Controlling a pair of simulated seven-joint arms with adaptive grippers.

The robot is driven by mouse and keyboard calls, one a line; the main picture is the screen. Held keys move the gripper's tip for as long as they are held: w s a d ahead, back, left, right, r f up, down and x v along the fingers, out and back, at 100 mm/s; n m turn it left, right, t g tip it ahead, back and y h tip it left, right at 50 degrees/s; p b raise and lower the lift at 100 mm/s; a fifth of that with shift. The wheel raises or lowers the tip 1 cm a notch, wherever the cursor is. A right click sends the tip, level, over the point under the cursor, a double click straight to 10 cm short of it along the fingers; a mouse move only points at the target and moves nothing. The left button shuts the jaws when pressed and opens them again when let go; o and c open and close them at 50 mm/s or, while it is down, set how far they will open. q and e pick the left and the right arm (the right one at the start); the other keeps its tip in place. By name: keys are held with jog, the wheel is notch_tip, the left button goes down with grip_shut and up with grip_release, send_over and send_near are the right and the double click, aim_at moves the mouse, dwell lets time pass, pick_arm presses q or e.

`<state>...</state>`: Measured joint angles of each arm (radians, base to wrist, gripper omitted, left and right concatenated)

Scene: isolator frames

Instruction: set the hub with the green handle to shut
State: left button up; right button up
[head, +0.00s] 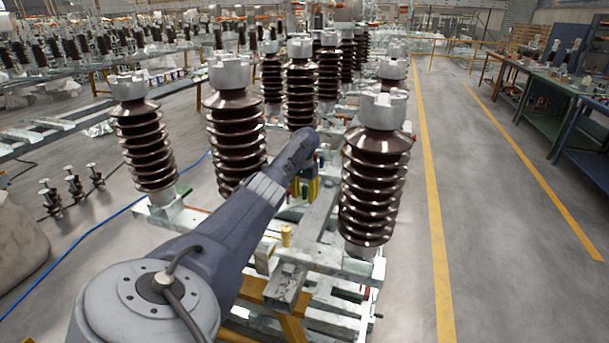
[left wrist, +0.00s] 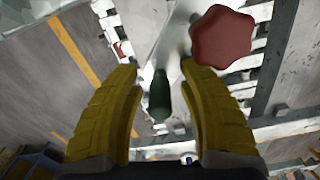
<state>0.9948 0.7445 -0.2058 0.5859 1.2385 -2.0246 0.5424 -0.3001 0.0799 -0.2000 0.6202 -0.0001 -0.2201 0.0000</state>
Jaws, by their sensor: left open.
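The green handle (left wrist: 158,95) shows in the left wrist view as a dark green bar, between the two fingers of my left gripper (left wrist: 160,80). The yellow fingers are open and stand apart on either side of it; I see no contact. A red lobed knob (left wrist: 221,37) sits to the right of the handle, near the right fingertip. In the head view my left gripper (head: 305,188) is partly hidden behind my own forearm, among the brown insulators. The hub itself is hard to make out. My right gripper is not in view.
Brown ribbed insulators stand close around, one to the right (head: 375,190) and others to the left (head: 235,135) of my arm. A metal frame (head: 325,258) lies beneath. The floor aisle (head: 480,200) at the right is clear. Workbenches (head: 560,100) stand beyond it.

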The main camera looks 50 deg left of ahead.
pick_arm(q)
grip_shut()
jog(key=shift+d, duration=0.1)
dwell(0.4)
